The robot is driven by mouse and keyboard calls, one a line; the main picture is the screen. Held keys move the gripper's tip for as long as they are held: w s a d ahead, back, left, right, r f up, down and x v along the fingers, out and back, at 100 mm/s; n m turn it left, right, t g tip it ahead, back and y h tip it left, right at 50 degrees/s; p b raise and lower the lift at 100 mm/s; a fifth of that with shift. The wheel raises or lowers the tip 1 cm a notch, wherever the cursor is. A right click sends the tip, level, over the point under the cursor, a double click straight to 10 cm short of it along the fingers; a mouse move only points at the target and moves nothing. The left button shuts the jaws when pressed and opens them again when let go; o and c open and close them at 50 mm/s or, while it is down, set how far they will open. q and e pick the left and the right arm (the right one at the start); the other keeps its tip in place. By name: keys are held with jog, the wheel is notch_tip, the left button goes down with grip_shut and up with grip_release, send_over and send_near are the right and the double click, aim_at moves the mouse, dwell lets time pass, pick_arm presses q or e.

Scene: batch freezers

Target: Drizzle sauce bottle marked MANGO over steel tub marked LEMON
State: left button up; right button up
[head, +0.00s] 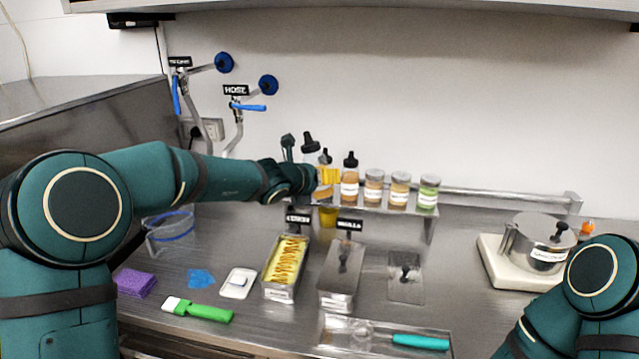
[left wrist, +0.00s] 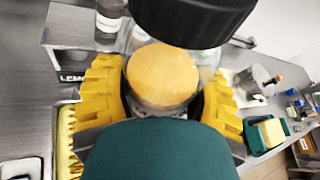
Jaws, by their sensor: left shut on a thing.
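My left gripper (head: 325,188) is shut on a sauce bottle (head: 310,158) by the front edge of the raised shelf. The bottle is roughly upright, with a black cap and orange sauce inside; its label cannot be read. In the left wrist view the yellow fingers of my left gripper (left wrist: 165,95) sit either side of the bottle (left wrist: 163,75). The open steel tub (head: 280,290) stands below and left of the gripper, behind it a sign (head: 298,215) that seems to read LEMON. Its yellow contents carry orange zigzag lines. My right gripper is out of view.
More bottles and jars (head: 374,187) stand on the raised shelf (head: 400,211). A lidded steel tub (head: 341,285) is right of the open one. A tray (head: 330,340) with a teal-handled tool, a green-handled spatula (head: 205,312) and a purple sponge (head: 135,283) lie in front.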

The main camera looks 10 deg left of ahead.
pick_arm(q)
jog(key=shift+r+m+y+b, duration=0.25)
jog(key=shift+m+y+b, duration=0.35)
jog(key=shift+b, duration=0.8)
jog(key=shift+r+m+b, duration=0.15)
jog(key=shift+m+b, duration=0.35)
jog(key=shift+b, duration=0.15)
jog(key=shift+s, duration=0.15)
jog(key=s+d+b, duration=0.2)
jog(key=s+b, duration=0.3)
jog(key=s, duration=0.9)
jog(key=shift+s+d, duration=0.15)
jog(key=shift+s, duration=0.15)
